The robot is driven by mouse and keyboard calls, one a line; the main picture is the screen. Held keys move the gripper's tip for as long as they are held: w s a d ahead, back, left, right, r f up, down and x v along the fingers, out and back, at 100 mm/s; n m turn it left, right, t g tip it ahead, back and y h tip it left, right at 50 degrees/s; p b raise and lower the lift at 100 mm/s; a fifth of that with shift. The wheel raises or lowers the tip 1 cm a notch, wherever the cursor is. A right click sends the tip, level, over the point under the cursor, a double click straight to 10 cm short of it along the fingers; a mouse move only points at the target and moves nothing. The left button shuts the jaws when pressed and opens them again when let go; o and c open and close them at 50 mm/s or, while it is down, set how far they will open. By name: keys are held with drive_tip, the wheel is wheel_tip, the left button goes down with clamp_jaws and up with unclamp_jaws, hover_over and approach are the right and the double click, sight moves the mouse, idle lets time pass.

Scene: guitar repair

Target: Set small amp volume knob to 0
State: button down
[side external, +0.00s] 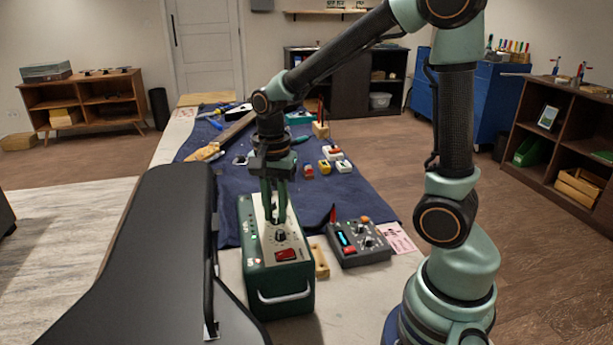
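The small amp (254,284) is a dark green box with a cream control panel on top and a light handle at its near end. A dark knob (280,235) with a pale mark sits on the panel, with a red switch (286,254) nearer the camera. My gripper (275,221) points straight down over the panel, its fingertips at or just beyond that knob. A narrow gap shows between the fingers. I cannot tell whether they touch or hold a knob; they hide part of the panel behind them. The knob's markings are too small to read.
A grey pedal unit (358,243) with knobs stands right of the amp, and a small wooden block (319,262) lies between them. A black case (160,265) stands close on the left. The blue mat (335,200) behind holds a guitar neck (232,133) and small parts.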

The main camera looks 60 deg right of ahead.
drive_tip(key=n, duration=1.2)
drive_tip(key=c, duration=1.1)
unclamp_jaws()
drive_tip(key=shift+o, duration=0.2)
drive_tip(key=m, duration=0.6)
clamp_jaws()
